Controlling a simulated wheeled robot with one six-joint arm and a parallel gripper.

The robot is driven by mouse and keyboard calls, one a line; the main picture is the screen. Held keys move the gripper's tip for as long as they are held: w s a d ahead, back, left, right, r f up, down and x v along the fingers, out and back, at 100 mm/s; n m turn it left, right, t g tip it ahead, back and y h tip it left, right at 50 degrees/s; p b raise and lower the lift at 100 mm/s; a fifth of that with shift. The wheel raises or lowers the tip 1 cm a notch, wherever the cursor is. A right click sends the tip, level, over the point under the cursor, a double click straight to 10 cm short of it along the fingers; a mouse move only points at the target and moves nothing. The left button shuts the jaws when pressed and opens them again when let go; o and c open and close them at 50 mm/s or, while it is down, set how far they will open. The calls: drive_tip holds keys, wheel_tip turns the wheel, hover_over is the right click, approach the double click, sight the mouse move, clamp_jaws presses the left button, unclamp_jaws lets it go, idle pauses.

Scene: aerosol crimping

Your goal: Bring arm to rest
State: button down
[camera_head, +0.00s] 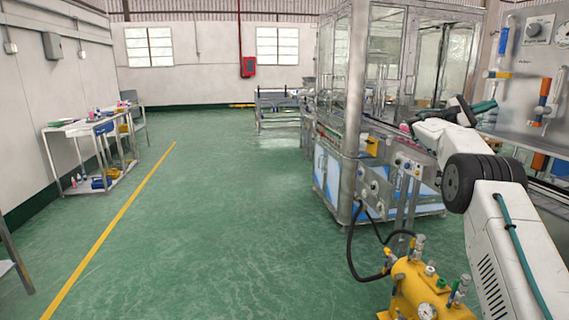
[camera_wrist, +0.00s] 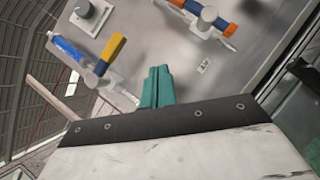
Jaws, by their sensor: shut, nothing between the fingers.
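My gripper (camera_wrist: 157,88) shows in the wrist view as teal fingers pressed together, with nothing between them. Behind it is a grey panel with valves. In the head view my arm rises at the right side, bent at a dark ribbed joint, and its teal-tipped end (camera_head: 484,106) points right towards the panel. The fingers look apart from the panel and its valves.
A glazed machine (camera_head: 385,60) stands left of my arm. A yellow tank (camera_head: 420,292) with a black hose is low in front. Green floor (camera_head: 220,220) is clear at left.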

drive_tip(key=s+a+f+t+y, duration=0.35)
drive_tip(key=s+f+y, duration=0.45)
drive_tip(key=f, duration=0.3)
drive_tip(key=s+a+f+m+t+y, duration=0.1)
drive_tip(key=s+a+f+y, duration=0.2)
drive_tip(key=s+a, duration=0.9)
drive_tip(key=s+a+f+m+t+y, duration=0.1)
drive_tip(key=s+a+y, duration=0.5)
drive_tip(key=s+a, duration=0.6)
drive_tip(key=s+a+f+m+t+y, duration=0.2)
drive_tip(key=s+a+f+y, duration=0.3)
drive_tip(key=s+a, duration=0.7)
drive_tip(key=s+m, duration=0.1)
drive_tip(key=s, duration=1)
drive_tip(key=shift+s+a+f, duration=0.15)
drive_tip(key=shift+s+f, duration=0.1)
drive_tip(key=shift+f, duration=0.05)
